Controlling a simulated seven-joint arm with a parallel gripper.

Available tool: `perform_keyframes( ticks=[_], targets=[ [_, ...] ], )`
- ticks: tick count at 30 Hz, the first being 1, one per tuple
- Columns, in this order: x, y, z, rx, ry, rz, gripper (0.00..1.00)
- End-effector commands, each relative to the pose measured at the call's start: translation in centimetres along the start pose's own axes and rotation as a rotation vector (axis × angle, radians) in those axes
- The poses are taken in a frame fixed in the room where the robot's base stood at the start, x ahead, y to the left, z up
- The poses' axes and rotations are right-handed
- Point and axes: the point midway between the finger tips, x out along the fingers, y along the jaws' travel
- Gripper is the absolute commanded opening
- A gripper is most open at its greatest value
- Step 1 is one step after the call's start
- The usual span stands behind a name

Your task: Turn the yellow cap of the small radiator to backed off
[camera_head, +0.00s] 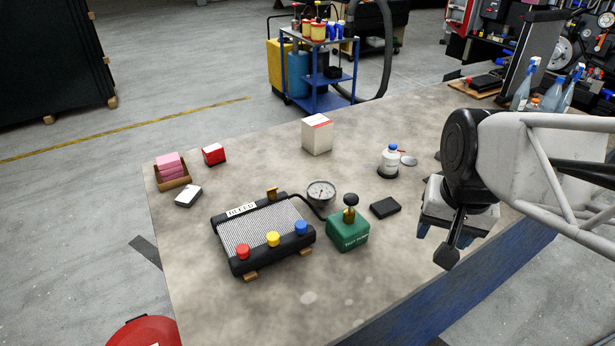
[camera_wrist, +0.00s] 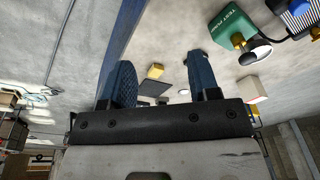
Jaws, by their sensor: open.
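The small radiator (camera_head: 265,234) lies on the workbench in the head view, with a silver finned core, black end tanks and a white label. Its yellow cap (camera_head: 273,239) sits on the near tank between a red cap (camera_head: 243,251) and a blue cap (camera_head: 301,227). The yellow cap's turned position is too small to tell. My gripper (camera_head: 452,222) is at the right, well apart from the radiator. In the wrist view my gripper (camera_wrist: 162,78) is open and empty, with two blue fingers spread. Part of the radiator (camera_wrist: 300,15) shows there at the upper right corner.
A green test pump (camera_head: 348,232) stands right of the radiator, with a gauge (camera_head: 321,192) and hose behind. A black block (camera_head: 385,207), white bottle (camera_head: 389,162) and white carton (camera_head: 317,135) stand beyond. The bench front is clear.

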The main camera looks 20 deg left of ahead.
Motion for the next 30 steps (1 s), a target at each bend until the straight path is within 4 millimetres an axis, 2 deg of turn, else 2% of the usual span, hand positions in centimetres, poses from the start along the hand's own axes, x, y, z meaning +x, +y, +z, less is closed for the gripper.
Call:
perform_keyframes(
  ticks=[6, 15, 23, 30],
  targets=[
    [1.0, -4.8, -1.8, 0.016, -0.034, -0.005, 0.56],
    [2.6, -11.8, -3.2, 0.047, -0.077, -0.001, 0.56],
    [4.3, -18.4, -3.3, 0.073, -0.109, 0.01, 0.56],
    [6.1, -24.7, -2.4, 0.097, -0.137, 0.028, 0.56]
  ],
)
